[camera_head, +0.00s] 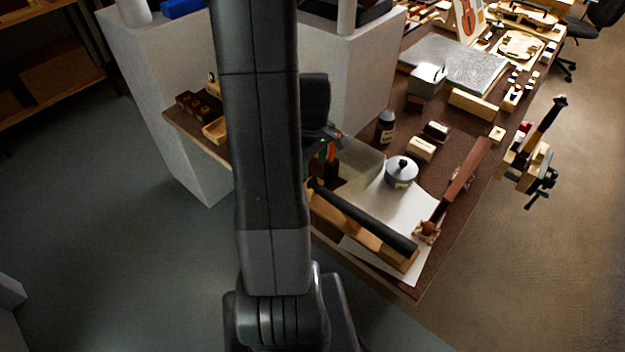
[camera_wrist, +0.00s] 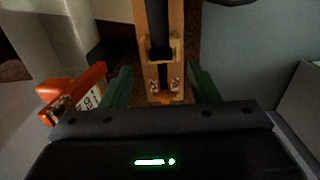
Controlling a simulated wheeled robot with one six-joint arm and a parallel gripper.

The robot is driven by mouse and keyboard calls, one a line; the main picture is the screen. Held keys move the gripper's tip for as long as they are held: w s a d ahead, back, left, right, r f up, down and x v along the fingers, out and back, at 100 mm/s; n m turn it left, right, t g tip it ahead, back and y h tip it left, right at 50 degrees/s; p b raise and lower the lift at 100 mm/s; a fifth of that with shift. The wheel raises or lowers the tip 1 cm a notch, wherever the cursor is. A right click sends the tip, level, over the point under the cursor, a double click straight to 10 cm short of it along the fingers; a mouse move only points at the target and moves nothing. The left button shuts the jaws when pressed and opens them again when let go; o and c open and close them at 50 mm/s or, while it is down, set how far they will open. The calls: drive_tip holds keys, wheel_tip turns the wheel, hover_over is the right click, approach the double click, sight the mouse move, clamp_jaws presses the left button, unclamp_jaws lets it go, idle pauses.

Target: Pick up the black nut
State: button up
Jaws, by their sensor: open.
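A wooden piece (camera_wrist: 175,60) with a black strip (camera_wrist: 156,18) along it lies between my fingers in the wrist view. A small dark part at the end of the strip (camera_wrist: 160,52) may be the black nut, but I cannot tell for sure. My gripper (camera_wrist: 162,82) is open, with one green finger on each side of the wooden piece. In the head view my gripper (camera_head: 326,152) is partly hidden behind my arm, above the near left part of the bench. I cannot make out the nut in the head view.
A long black bar (camera_head: 362,216) lies on wood at the bench's near edge. A lidded grey pot (camera_head: 401,172) stands on a pale sheet (camera_head: 410,205). A dark bottle (camera_head: 386,127) and small blocks (camera_head: 421,149) stand behind. An orange-red labelled object (camera_wrist: 75,92) is left of my fingers.

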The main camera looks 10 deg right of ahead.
sight(313, 180)
drive_tip(key=shift+s+a+f, duration=0.1)
drive_tip(key=shift+s+f, duration=0.05)
drive_tip(key=shift+f, duration=0.2)
drive_tip(key=shift+f+p, duration=0.3)
drive_tip(key=shift+f, duration=2.1)
drive_tip(key=c, duration=1)
